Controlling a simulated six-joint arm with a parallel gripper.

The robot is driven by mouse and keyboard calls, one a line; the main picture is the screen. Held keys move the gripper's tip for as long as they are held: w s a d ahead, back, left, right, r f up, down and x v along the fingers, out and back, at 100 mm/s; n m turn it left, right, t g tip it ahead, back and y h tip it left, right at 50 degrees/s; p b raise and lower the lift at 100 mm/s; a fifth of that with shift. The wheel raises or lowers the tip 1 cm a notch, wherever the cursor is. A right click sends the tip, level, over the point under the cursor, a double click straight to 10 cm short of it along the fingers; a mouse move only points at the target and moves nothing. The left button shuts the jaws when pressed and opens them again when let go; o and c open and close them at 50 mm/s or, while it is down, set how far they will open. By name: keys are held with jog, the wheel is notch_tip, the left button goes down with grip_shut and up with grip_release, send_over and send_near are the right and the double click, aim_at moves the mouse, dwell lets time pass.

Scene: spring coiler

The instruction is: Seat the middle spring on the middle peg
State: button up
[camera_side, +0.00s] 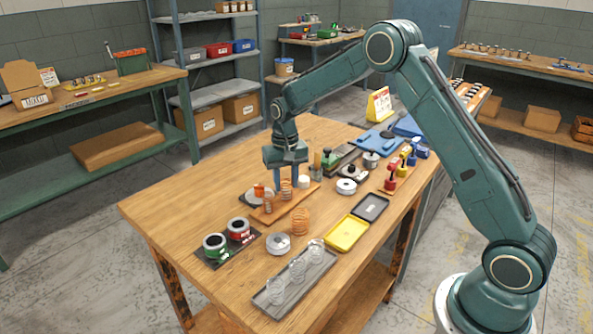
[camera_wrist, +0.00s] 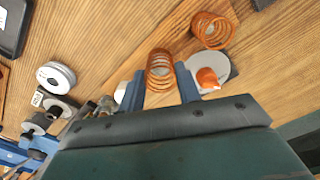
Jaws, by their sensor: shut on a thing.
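My gripper (camera_side: 287,180) is low over the work, its fingers pointing down. It is shut on a copper-coloured coil spring (camera_wrist: 160,72), which shows between the fingers in the wrist view and in the side view (camera_side: 286,191). The spring stands roughly upright over a light wooden board (camera_side: 270,214). No peg under it can be made out, so I cannot tell whether it sits around one. A smaller copper spring (camera_side: 268,204) stands on the board's left part. A wider copper spring (camera_side: 300,221) stands on the table in front of the board.
An orange piece (camera_wrist: 207,77) on a grey disc (camera_wrist: 222,66) is close beside one finger. A white cylinder (camera_side: 304,182) is close on the other side. A grey tray with clear cylinders (camera_side: 268,299), a yellow tray (camera_side: 345,233) and wire spools (camera_side: 215,247) stand nearer the front.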

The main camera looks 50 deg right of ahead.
dwell(0.4)
jog(key=o, duration=1.1)
jog(key=shift+o, duration=0.2)
jog(key=shift+r, duration=0.1)
jog(key=shift+r, duration=2.95)
jog(key=shift+r, duration=2.5)
